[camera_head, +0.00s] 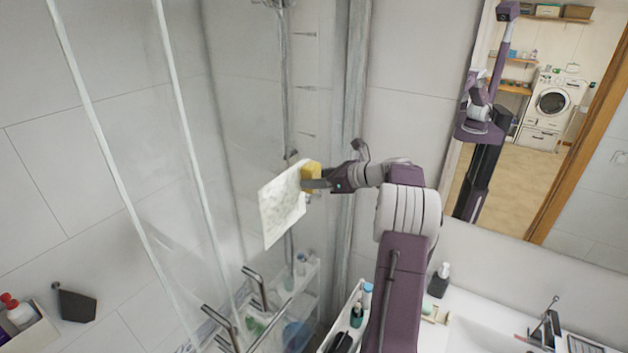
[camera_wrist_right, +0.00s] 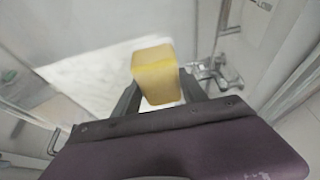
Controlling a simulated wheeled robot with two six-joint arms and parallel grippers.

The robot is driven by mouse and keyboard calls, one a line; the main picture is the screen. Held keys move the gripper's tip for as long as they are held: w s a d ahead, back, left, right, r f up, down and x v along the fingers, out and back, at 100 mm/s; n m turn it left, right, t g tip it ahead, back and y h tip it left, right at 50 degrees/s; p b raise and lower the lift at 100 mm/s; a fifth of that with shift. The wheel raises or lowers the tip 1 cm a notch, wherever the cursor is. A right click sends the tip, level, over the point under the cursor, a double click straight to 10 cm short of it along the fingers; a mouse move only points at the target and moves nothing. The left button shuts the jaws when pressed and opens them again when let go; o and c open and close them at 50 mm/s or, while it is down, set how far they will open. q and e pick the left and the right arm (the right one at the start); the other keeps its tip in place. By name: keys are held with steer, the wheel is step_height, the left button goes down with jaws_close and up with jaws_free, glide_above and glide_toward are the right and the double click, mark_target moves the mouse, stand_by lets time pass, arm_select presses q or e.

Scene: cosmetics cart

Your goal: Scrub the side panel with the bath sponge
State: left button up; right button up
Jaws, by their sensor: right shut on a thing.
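My right gripper (camera_head: 316,183), its arm coming from the lower right, is shut on a yellow bath sponge (camera_head: 311,175). The sponge also shows between the two fingers in the right wrist view (camera_wrist_right: 155,78). A pale, mottled white rectangular patch (camera_head: 280,208) lies on or against the clear glass side panel (camera_head: 228,120) of the shower, just left of the sponge. The sponge overlaps the patch's upper right edge in the head view. I cannot tell whether it touches the patch. The patch also shows behind the sponge in the right wrist view (camera_wrist_right: 95,75). My left gripper is not in view.
Metal handles (camera_head: 232,325) stick out at the lower middle. A white cart (camera_head: 345,310) with bottles stands below my right arm. A sink counter (camera_head: 470,325) and a soap bottle (camera_head: 438,280) are at the lower right. A mirror (camera_head: 545,205) hangs at the right.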

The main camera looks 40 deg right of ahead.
steer(key=s+d, duration=0.2)
steer(key=s, duration=0.3)
steer(key=shift+s, duration=0.3)
steer(key=shift+d, duration=0.15)
steer(key=shift+s+d, duration=0.25)
steer(key=shift+s, duration=0.45)
steer(key=shift+s+d, duration=0.2)
steer(key=shift+s, duration=0.45)
steer(key=shift+d, duration=0.1)
